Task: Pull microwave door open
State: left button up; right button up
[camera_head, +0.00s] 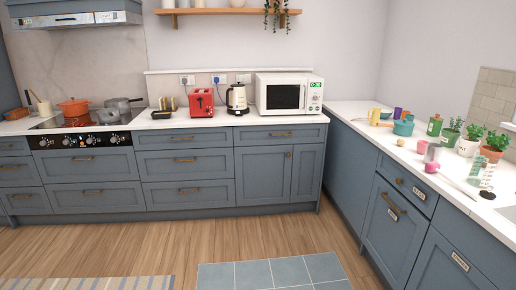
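The white microwave (289,94) stands on the back counter, near the corner where the counter turns to the right. Its door (285,97), with a dark window, faces me and looks shut. A control panel with a green display is on the right side of its front. Neither of my grippers is in view.
A cream kettle (237,98) and a red toaster (201,103) stand left of the microwave. Pots (73,107) sit on the hob at the far left. Potted plants (469,140) and cups crowd the right counter. The wooden floor (190,244) before the cabinets is clear.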

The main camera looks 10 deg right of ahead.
aim_at(278, 96)
jog(key=i+l+z, duration=0.1)
jog(key=i+z, duration=0.4)
jog(key=i, duration=1.55)
